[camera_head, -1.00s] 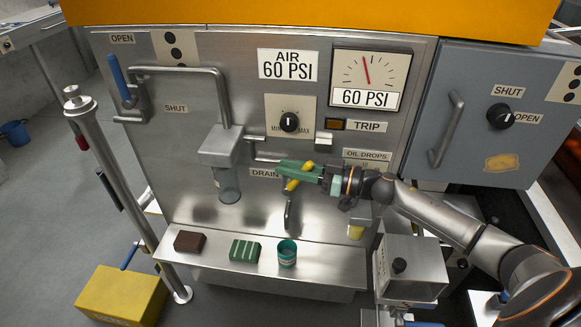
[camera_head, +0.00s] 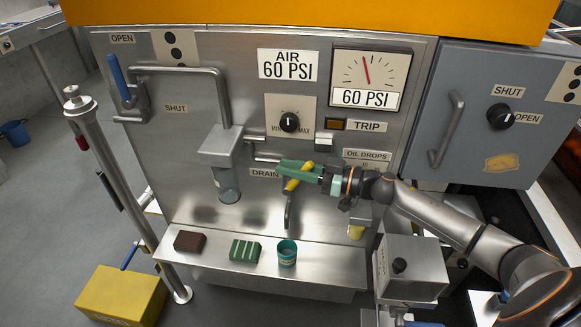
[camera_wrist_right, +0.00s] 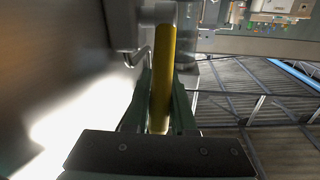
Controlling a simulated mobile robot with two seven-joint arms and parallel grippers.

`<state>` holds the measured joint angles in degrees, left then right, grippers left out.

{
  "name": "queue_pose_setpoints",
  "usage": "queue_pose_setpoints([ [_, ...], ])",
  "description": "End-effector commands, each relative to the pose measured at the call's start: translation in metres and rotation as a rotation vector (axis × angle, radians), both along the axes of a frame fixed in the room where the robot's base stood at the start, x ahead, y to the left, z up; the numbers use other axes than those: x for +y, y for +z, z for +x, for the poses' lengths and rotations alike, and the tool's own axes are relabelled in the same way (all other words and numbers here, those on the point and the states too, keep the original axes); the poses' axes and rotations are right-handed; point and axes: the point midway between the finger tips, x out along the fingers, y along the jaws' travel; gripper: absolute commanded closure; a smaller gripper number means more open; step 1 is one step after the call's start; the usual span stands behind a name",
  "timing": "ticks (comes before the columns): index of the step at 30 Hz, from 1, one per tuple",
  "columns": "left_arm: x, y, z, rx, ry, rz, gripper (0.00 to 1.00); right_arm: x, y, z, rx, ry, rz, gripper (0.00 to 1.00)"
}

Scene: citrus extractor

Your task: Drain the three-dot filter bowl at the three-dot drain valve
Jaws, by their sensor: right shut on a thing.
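The clear filter bowl (camera_head: 227,184) hangs under a grey filter housing (camera_head: 221,146) on the steel panel. A plate with black dots (camera_head: 175,48) is at the panel's upper left. Right of the bowl, by the DRAIN label (camera_head: 264,173), is the yellow drain valve handle (camera_head: 292,185). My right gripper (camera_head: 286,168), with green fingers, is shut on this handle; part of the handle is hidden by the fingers. In the right wrist view the yellow handle (camera_wrist_right: 162,75) stands between the two fingers. The bowl's contents cannot be told. My left gripper is not in view.
A shelf (camera_head: 330,268) below holds a brown block (camera_head: 189,241), a green striped block (camera_head: 245,250) and a teal cup (camera_head: 287,253). A blue-handled lever (camera_head: 118,78) is at upper left. A post (camera_head: 110,180) stands in front at left. A grey cabinet (camera_head: 470,130) is at right.

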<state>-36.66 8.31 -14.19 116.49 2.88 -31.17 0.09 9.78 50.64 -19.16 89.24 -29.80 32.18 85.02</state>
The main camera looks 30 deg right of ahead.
Motion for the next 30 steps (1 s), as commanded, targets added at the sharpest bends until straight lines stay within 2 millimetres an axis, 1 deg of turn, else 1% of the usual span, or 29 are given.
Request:
queue_pose_setpoints([
  [7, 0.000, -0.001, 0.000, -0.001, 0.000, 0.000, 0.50, 0.000, -0.001, 0.000, -0.002, 0.001, 0.003, 1.00],
  [12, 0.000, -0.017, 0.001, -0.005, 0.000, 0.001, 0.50, -0.005, -0.009, -0.004, -0.054, 0.001, 0.079, 1.00],
  [17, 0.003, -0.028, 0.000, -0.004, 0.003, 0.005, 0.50, -0.010, -0.009, -0.008, -0.123, 0.000, 0.169, 1.00],
  [21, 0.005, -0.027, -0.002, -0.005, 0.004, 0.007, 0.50, -0.013, -0.006, -0.010, -0.149, -0.001, 0.198, 1.00],
  [29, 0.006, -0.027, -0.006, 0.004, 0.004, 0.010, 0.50, -0.013, -0.004, -0.010, -0.150, 0.000, 0.197, 1.00],
  [30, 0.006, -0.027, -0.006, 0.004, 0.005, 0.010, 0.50, -0.013, -0.004, -0.010, -0.149, 0.000, 0.196, 0.72],
])
